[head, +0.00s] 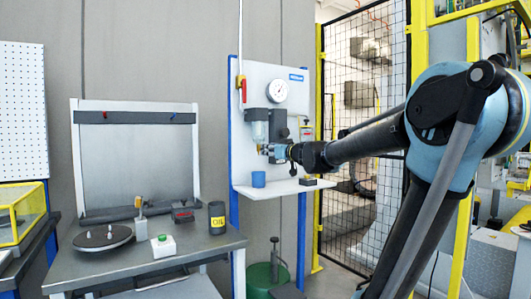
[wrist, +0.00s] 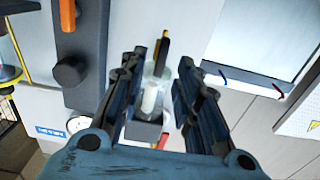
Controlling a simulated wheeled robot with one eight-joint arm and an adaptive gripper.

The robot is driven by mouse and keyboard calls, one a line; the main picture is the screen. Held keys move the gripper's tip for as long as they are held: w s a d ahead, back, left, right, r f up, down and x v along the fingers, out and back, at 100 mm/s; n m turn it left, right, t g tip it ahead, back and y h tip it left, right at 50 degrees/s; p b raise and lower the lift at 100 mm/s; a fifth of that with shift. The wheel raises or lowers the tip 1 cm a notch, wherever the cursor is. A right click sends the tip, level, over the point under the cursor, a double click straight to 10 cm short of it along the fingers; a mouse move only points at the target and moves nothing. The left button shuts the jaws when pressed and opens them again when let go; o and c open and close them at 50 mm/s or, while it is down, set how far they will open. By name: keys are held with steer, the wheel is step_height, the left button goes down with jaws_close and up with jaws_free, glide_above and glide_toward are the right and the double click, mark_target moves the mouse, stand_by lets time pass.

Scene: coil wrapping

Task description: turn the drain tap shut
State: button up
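The drain tap (wrist: 163,46), a small black and yellow lever, shows in the wrist view at the far end of a clear filter bowl (wrist: 156,84) with a white element inside. The wrist picture looks upside down, so the tap hangs below the bowl. The bowl also shows in the head view (head: 259,131) on the white panel. My gripper (wrist: 162,60) is open, with one finger on each side of the tap and bowl. I cannot tell whether a finger touches either.
A blue cup (head: 258,179) stands on the shelf (head: 285,188) below. A red-handled valve (head: 241,87) sits upper left. A bench (head: 90,268) stands left.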

steer(key=shift+x, duration=1.8)
steer(key=shift+c, duration=0.2)
jaws_close()
